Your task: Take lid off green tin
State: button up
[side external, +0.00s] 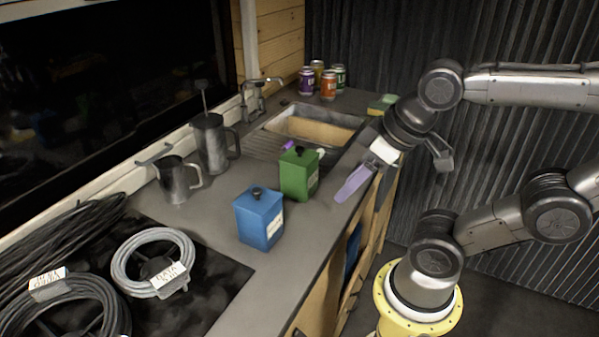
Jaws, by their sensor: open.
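The green tin (298,178) is a square box standing upright on the grey counter, with a pale label on its right side. Its lid (300,153) is on, with a dark knob on top. My gripper (345,194) is to the right of the green tin, near the counter's front edge, with a lavender finger pointing down and left. It looks apart from the tin, and nothing shows in it. The gap between the fingers is hard to make out from this side. The tin's far sides are hidden.
A similar blue tin (259,219) stands close by, front left of the green one. Behind are a metal jug (176,181), a French press (210,147) and a sink (311,126). Several cans (328,87) stand at the back. Cable coils (153,262) lie at front left.

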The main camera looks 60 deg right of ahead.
dwell(0.4)
jog(key=shift+o, duration=0.8)
